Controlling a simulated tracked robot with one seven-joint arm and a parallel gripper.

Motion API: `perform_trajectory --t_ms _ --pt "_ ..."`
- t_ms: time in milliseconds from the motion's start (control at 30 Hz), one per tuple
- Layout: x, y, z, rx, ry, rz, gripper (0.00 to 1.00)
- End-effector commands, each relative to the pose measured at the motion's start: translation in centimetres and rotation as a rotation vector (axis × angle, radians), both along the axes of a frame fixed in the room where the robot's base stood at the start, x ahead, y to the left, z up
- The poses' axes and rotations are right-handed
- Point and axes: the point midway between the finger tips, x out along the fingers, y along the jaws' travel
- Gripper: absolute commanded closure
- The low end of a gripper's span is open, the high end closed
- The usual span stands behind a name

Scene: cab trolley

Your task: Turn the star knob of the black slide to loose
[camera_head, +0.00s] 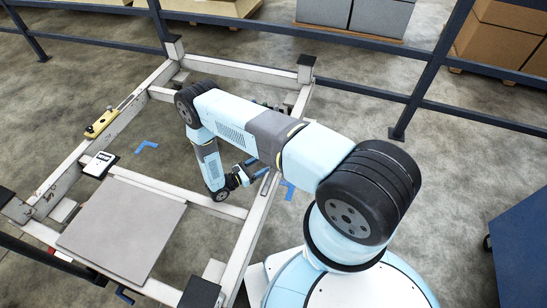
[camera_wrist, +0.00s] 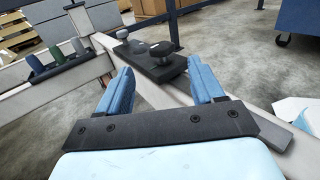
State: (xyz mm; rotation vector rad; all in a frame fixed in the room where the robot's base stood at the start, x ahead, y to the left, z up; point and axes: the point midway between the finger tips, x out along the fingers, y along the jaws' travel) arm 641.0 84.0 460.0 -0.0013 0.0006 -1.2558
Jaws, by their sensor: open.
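In the wrist view the black slide (camera_wrist: 160,68) is a dark plate lying on a pale frame rail, ahead of my gripper. A dark, round-topped knob (camera_wrist: 163,50) stands upright on it, and a second, smaller knob (camera_wrist: 122,34) stands toward its far left end. Which is the star knob I cannot tell for certain. My gripper (camera_wrist: 161,70) is open, its two blue fingers apart, with nothing between the pads. The nearer knob shows beyond the gap, apart from the fingers. In the head view my gripper (camera_head: 252,170) is by the frame's right rail; I cannot make out the slide there.
The pale trolley frame (camera_head: 160,185) carries a grey plate (camera_head: 125,225), a yellow slide (camera_head: 101,123) and a small white device (camera_head: 100,163) on its left side. A holder with several coloured pegs (camera_wrist: 57,54) is left in the wrist view. Dark railings (camera_head: 400,125) stand behind.

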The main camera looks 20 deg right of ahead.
Motion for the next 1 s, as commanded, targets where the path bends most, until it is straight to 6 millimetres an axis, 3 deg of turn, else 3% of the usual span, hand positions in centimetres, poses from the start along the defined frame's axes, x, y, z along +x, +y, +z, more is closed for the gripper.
perform_trajectory --t_ms 200,500,1000 --pt "1.2 -3.9 0.0 0.000 0.000 -0.003 0.33" --pt "2.5 -7.8 0.0 0.001 0.000 -0.002 0.33" --pt "2.9 -8.8 0.0 0.001 -0.001 0.000 0.35"
